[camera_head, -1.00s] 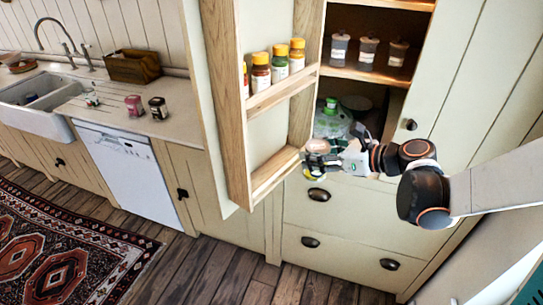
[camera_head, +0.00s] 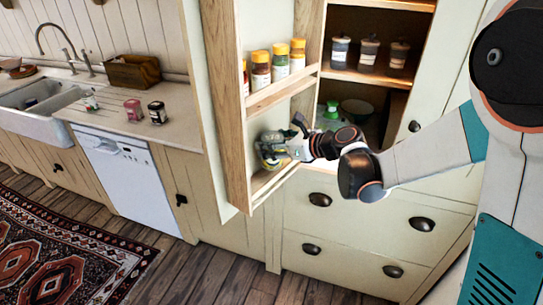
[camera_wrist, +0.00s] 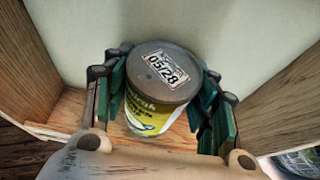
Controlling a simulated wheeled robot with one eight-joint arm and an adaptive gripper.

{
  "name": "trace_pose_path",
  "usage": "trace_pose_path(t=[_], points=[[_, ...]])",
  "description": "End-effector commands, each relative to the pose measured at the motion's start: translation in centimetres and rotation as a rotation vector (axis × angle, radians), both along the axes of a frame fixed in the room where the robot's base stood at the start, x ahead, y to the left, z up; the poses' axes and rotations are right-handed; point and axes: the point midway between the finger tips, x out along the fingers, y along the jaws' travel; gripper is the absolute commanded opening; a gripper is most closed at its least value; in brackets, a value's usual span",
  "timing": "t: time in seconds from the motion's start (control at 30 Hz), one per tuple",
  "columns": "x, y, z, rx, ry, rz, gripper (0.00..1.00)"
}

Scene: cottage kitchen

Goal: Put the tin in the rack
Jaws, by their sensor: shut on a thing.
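The tin (camera_wrist: 155,98) has a dull grey end with a date label and a yellow-green printed side. My gripper (camera_wrist: 163,105) is shut on it, with a finger pad on each side. In the head view my gripper (camera_head: 272,150) is inside the lower bay of the wooden door rack (camera_head: 238,130). The wrist view shows the bay's wooden floor (camera_wrist: 70,108) below the tin and side walls to left and right. I cannot tell whether the tin touches the floor.
Several spice jars (camera_head: 279,65) stand on the rack shelf above my gripper. Two small tins (camera_head: 133,110) (camera_head: 157,112) stand on the counter by the sink.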

Motion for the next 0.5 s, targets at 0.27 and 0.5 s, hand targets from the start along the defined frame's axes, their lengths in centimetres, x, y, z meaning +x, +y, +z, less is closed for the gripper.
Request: trace_pose_path(t=[0.27, 0.5], points=[[0.1, 0.1, -3.6, 0.001, -0.001, 0.0, 0.18], [0.2, 0.3, -3.7, 0.0, 0.0, 0.0, 0.18]])
